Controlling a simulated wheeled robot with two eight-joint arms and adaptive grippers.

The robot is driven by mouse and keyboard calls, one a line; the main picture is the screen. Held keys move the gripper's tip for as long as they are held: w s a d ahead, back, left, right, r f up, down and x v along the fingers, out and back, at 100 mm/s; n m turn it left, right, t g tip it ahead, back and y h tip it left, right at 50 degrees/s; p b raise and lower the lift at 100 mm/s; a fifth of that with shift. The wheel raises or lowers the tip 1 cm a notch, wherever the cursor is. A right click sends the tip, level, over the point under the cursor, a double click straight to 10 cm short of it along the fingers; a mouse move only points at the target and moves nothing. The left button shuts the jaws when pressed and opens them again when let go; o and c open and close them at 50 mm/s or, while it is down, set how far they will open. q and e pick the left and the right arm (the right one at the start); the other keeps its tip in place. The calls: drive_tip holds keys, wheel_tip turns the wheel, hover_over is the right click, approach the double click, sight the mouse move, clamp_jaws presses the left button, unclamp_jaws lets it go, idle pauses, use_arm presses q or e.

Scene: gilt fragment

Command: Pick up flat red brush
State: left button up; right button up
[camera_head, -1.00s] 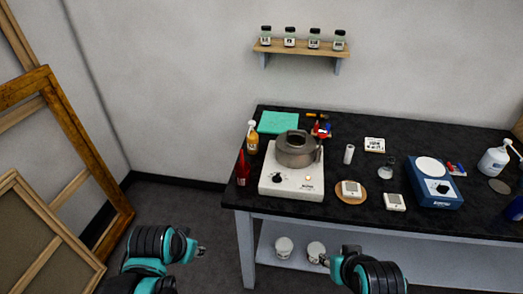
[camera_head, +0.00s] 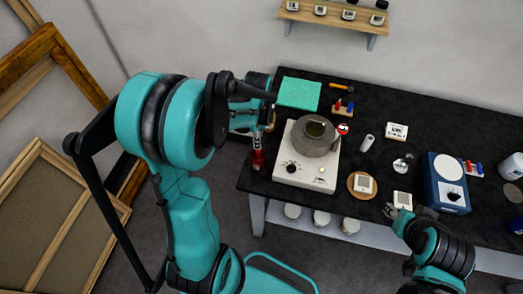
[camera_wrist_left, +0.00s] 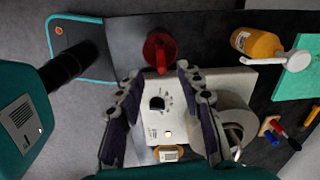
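Small red-handled and blue-handled tools (camera_head: 343,107) stand in a holder behind the hotplate in the head view; they also show at the right of the left wrist view (camera_wrist_left: 279,129). A similar red and blue pair (camera_head: 473,168) is at the right of the table. I cannot tell which is the flat red brush.
The white hotplate (camera_head: 291,176) carries a metal pot (camera_head: 316,138). A white cylinder (camera_head: 367,143), small devices and a blue scale (camera_head: 440,199) stand to the right. The black table (camera_head: 420,110) has free room at the back.

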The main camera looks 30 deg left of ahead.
sight(258, 153)
use_arm(q)
wheel_tip(258, 153, down, 5)
drive_tip(key=shift+w+a+r+b, duration=0.1)
drive_tip(key=shift+w+a+b, duration=0.05)
drive_tip(key=shift+b, duration=0.25)
clamp_jaws()
drive_tip(key=shift+r, duration=0.1)
